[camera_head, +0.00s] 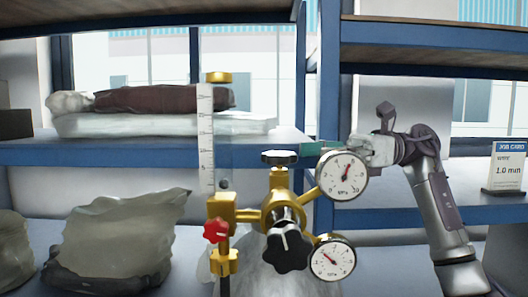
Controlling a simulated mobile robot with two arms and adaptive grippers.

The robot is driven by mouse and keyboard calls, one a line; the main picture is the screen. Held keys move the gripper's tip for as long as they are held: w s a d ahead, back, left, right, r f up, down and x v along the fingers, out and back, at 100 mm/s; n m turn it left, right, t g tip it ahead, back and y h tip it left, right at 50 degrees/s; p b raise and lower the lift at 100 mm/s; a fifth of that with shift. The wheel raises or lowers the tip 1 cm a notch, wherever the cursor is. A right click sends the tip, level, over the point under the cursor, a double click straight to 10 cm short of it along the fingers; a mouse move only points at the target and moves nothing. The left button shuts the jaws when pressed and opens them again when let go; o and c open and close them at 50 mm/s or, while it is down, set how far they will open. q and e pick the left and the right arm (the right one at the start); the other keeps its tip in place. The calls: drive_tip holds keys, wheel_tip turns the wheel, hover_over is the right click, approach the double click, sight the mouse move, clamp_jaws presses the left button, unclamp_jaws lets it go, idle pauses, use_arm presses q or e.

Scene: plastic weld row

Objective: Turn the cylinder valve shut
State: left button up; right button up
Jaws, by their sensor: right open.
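The cylinder valve's black handwheel (279,157) sits on top of a brass stem, upright at the middle. Below it is the brass regulator body (252,215) with a black knob (288,248) at its front. An upper gauge (341,175) and a lower gauge (332,260) are on the right. A clear flow tube (205,140) with a red knob (216,230) stands on the left. My right gripper (365,148) is open, right of the handwheel and apart from it; the upper gauge partly overlaps it. My left gripper is out of view.
Blue-edged shelves (430,214) stand behind, with a blue upright (329,80) near the middle. A wrapped brown roll (165,98) lies on the left shelf. A job card (507,165) stands at right. A translucent bag (120,240) fills the lower left.

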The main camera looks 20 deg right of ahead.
sight(263, 154)
drive_tip(key=a+p, duration=0.2)
drive_tip(key=a, duration=0.7)
drive_tip(key=shift+s+a, duration=0.15)
drive_tip(key=shift+a, duration=0.35)
drive_tip(key=c, duration=0.8)
drive_tip(key=shift+a, duration=0.15)
drive_tip(key=shift+c, duration=0.9)
